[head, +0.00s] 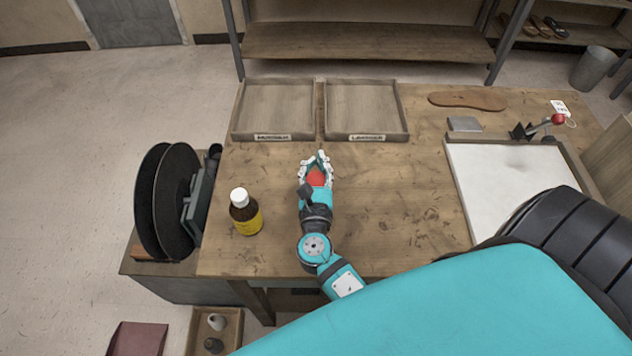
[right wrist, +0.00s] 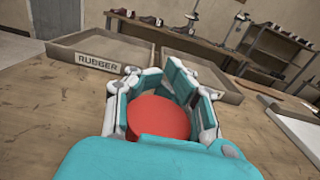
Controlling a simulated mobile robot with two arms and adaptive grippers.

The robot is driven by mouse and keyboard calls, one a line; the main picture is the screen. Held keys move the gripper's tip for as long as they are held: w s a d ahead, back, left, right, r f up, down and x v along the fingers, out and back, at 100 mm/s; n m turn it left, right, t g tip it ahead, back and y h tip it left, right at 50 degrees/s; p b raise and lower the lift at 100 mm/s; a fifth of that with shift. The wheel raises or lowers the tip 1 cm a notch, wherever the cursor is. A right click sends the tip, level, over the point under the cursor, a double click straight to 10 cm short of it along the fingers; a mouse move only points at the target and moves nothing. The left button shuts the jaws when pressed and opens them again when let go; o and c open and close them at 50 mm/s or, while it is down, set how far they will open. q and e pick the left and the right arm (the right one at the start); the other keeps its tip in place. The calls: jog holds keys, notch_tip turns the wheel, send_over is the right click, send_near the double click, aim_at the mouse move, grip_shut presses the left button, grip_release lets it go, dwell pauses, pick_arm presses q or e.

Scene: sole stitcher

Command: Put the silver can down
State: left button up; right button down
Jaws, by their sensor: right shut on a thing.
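My right gripper (head: 317,160) is over the wooden table (head: 400,215), just in front of the two trays. It is shut on a round thing with a flat red top (head: 316,177), which I take to be the can. In the right wrist view the red top (right wrist: 158,117) sits between the fingers (right wrist: 152,78). No silver side shows, as the fingers and wrist hide its lower part. I cannot tell whether its base touches the table. My left gripper is not in view.
The rubber tray (head: 236,120) and a second labelled tray (head: 406,120) look empty behind the gripper. A brown bottle (head: 246,214) stands left. A sole (head: 467,100) and a white board (head: 505,185) lie right. The table between gripper and board is clear.

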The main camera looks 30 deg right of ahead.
dwell(0.3)
jog(key=s+a+r+p, duration=0.2)
jog(key=s+a+r, duration=0.15)
jog(key=s, duration=0.35)
jog(key=s+a+r+p, duration=0.2)
jog(key=s+a, duration=0.2)
jog(key=s, duration=0.3)
jog(key=w+r+n+t+y, duration=0.2)
jog(key=r+n+y, duration=0.4)
jog(key=r+y, duration=0.3)
jog(key=shift+w+r+t+y, duration=0.3)
jog(key=shift+w+t, duration=0.1)
jog(key=shift+w, duration=0.35)
